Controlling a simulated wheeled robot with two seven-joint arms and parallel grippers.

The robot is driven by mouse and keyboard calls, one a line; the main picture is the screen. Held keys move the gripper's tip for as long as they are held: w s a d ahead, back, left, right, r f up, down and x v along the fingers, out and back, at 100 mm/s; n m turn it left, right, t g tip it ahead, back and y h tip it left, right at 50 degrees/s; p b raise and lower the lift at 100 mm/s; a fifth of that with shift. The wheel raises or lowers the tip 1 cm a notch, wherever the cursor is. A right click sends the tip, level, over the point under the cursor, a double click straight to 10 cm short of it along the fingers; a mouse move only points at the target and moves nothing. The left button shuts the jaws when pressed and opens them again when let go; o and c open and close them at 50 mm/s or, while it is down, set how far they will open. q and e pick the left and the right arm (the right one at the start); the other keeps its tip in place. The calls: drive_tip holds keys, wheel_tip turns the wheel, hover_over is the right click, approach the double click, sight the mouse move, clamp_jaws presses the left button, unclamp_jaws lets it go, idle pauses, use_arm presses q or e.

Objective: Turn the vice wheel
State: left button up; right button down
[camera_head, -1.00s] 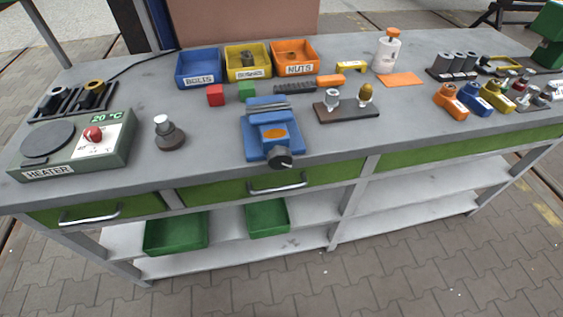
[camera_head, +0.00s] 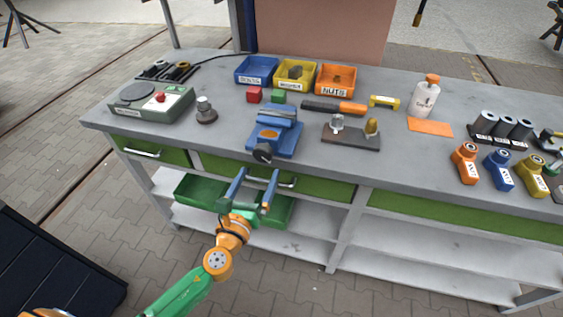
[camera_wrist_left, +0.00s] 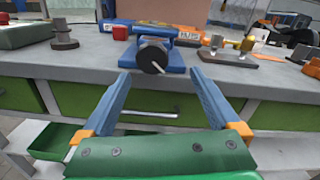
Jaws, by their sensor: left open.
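The blue vice (camera_head: 275,134) stands on the bench near its front edge. Its dark round wheel (camera_head: 263,153) faces the front, just over the edge. In the left wrist view the wheel (camera_wrist_left: 152,55) is ahead, above and between the fingertips, with a light handle sticking out low. My left gripper (camera_head: 257,174) is open and empty, in front of the bench and below the wheel, apart from it. The left wrist view shows its two blue fingers (camera_wrist_left: 160,85) spread. My right gripper is not in view.
Left of the vice are a dark-based knob (camera_head: 206,112) and the heater (camera_head: 152,103). Right of it is a block with two fittings (camera_head: 351,137). A drawer handle (camera_head: 273,180) and green bins (camera_head: 203,192) lie close to the left gripper.

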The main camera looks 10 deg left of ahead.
sight(261, 157)
use_arm(q)
drive_tip(key=w, duration=0.2)
drive_tip(key=w+a, duration=0.1)
drive_tip(key=w, duration=0.4)
drive_tip(key=shift+w+a+f, duration=0.15)
drive_tip(key=shift+w+a, duration=0.05)
drive_tip(key=shift+w, duration=0.05)
drive_tip(key=shift+w+d, duration=0.1)
drive_tip(key=shift+d, duration=0.2)
drive_tip(key=c, duration=1.4)
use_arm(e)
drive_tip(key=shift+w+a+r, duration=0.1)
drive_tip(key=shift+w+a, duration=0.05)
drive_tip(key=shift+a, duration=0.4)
